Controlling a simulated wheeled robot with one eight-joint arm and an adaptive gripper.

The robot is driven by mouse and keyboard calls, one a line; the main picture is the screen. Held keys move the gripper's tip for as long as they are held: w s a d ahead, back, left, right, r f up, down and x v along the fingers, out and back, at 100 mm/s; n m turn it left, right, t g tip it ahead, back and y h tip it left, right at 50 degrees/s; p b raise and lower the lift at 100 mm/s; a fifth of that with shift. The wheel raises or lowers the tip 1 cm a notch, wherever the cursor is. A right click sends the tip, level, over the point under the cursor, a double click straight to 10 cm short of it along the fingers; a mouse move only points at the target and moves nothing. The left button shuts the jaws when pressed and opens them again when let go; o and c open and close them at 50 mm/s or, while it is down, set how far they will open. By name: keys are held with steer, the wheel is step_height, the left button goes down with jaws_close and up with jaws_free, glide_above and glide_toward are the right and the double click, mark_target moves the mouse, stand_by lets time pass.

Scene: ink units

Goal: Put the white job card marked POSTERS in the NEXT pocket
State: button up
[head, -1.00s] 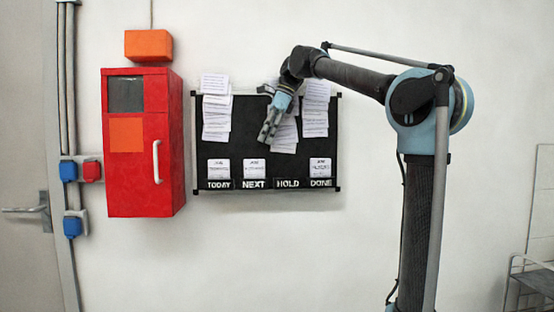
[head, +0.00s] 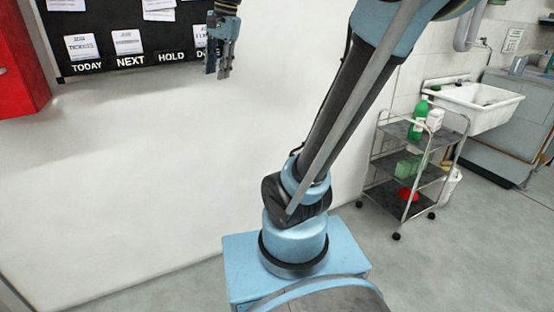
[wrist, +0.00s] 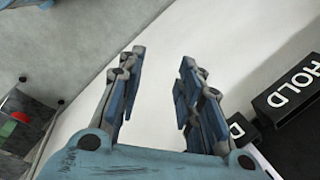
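The black board (head: 180,40) is at the upper left of the head view, with pockets labelled TODAY (head: 87,67), NEXT (head: 131,62) and HOLD (head: 172,56), and a DONE pocket partly hidden by my gripper. White cards stand in the TODAY pocket (head: 81,47), the NEXT pocket (head: 127,43) and the DONE pocket (head: 200,37). The DONE card seems to start with FLY; I cannot read POSTERS on any card. My gripper (head: 217,75) points down by the board's lower right. In the wrist view it (wrist: 158,95) is open and empty, with the HOLD label (wrist: 294,88) to its right.
The red cabinet (head: 18,65) is at the left edge. A metal trolley (head: 412,165) with bottles and a white sink (head: 475,105) stand at the right. My blue base and arm fill the middle. The wall below the board is bare.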

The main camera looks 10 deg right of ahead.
steer(key=s+d+f+n+h, duration=0.1)
steer(key=s+d+f, duration=0.4)
steer(key=f, duration=0.5)
steer(key=s+d+f+n, duration=0.4)
steer(key=s+f, duration=0.2)
steer(key=f, duration=0.4)
steer(key=s+d+f+n+t+h, duration=0.1)
steer(key=s+d+f+n, duration=0.2)
steer(key=f, duration=0.7)
steer(key=s+d, duration=0.2)
steer(key=s, duration=0.1)
steer(key=shift+d+h, duration=0.3)
steer(key=shift+d, duration=0.05)
steer(key=shift+w, duration=0.1)
